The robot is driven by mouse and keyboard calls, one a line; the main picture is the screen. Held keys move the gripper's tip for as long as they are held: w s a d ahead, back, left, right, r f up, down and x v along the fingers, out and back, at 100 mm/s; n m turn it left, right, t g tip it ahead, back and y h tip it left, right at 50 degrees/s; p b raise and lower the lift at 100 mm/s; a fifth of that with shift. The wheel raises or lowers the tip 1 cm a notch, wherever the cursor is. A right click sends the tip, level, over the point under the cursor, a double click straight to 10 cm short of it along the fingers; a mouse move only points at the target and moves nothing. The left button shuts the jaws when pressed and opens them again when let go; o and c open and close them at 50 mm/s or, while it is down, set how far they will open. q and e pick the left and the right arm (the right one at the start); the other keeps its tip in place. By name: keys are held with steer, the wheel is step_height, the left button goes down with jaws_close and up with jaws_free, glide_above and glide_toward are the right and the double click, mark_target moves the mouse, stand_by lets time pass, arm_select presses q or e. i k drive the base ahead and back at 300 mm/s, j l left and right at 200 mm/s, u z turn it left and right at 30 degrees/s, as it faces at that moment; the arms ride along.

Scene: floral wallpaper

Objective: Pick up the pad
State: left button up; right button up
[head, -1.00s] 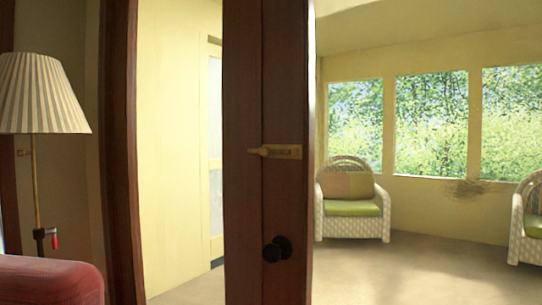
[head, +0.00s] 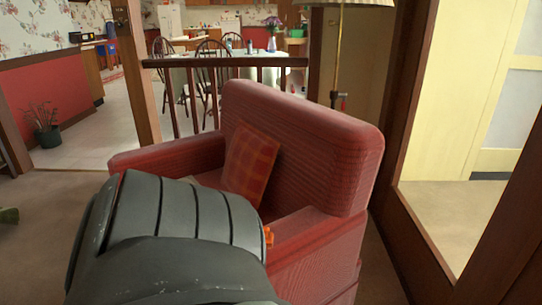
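I cannot make out anything that is clearly a pad. A red plaid cushion (head: 250,165) leans on the seat of a red armchair (head: 305,140) in the head view. A small orange object (head: 268,236) shows at the chair's near armrest, and most of it is hidden, so I cannot tell what it is. A large dark grey segmented link, which looks like part of my own arm, fills the lower middle and covers part of the chair's seat and front. Neither gripper is in view.
Behind the chair runs a wooden railing (head: 225,63), with a dining table (head: 225,58) and chairs beyond. A potted plant (head: 43,125) stands at the left. A lamp pole (head: 335,60) rises behind the chair. A dark-framed doorway is at the right. Carpet (head: 45,215) is open at the left.

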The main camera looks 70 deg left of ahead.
mark_target(269, 236)
steer(key=k+l+u, duration=0.1)
steer(key=u, duration=1.3)
steer(key=i+u, duration=0.1)
steer(key=u, duration=0.75)
steer(key=z, duration=2.35)
steer(key=u, duration=2.35)
steer(key=i+l, duration=0.05)
steer(key=l, duration=0.05)
